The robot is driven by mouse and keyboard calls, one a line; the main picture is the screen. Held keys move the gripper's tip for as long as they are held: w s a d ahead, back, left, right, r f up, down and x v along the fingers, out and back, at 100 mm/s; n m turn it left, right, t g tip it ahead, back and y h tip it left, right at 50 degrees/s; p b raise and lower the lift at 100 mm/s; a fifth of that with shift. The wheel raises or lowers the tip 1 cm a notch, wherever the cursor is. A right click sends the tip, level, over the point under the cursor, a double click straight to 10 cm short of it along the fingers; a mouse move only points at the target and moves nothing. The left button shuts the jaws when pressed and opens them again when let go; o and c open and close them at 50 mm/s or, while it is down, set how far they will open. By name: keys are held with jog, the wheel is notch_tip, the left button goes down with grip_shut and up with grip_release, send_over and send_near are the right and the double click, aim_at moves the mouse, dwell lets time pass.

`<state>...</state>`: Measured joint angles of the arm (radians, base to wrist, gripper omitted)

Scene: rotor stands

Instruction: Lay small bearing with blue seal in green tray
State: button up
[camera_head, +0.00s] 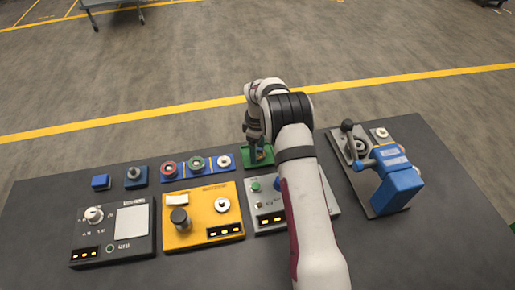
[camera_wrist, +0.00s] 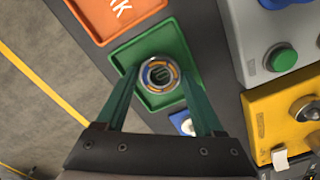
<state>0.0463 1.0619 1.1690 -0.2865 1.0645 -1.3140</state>
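The green tray (camera_wrist: 189,50) is a shallow square tray below my gripper (camera_wrist: 160,73) in the wrist view. A small ring-shaped bearing (camera_wrist: 160,61) with a metallic rim and bluish and orange parts is between my two fingertips, which meet its sides. The tray's green floor shows through its middle. The bearing is over the inside of the tray; I cannot tell whether it touches the floor. In the head view the tray (camera_head: 249,164) is at the back of the table, with my gripper (camera_head: 260,153) pointing down at it and partly hiding it.
A blue rack (camera_head: 180,171) with several rings stands left of the tray. A yellow panel (camera_head: 190,230) and a grey panel (camera_head: 270,228) are in front. A blue lever press (camera_head: 397,185) stands at right. An orange tray (camera_wrist: 122,42) adjoins the green one.

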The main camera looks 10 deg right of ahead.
notch_tip(320, 180, up, 12)
jog(key=r, duration=0.1)
jog(key=s+a+r+m, duration=0.2)
jog(key=s+r+m, duration=0.3)
jog(key=s+r, duration=0.4)
jog(key=s+a+m+y, duration=0.1)
jog(key=s+a+m, duration=0.3)
jog(key=s+m, duration=0.7)
jog(key=s+f, duration=0.1)
jog(key=s, duration=1.7)
jog(key=shift+s+m+y, duration=0.4)
jog(key=shift+d, duration=0.1)
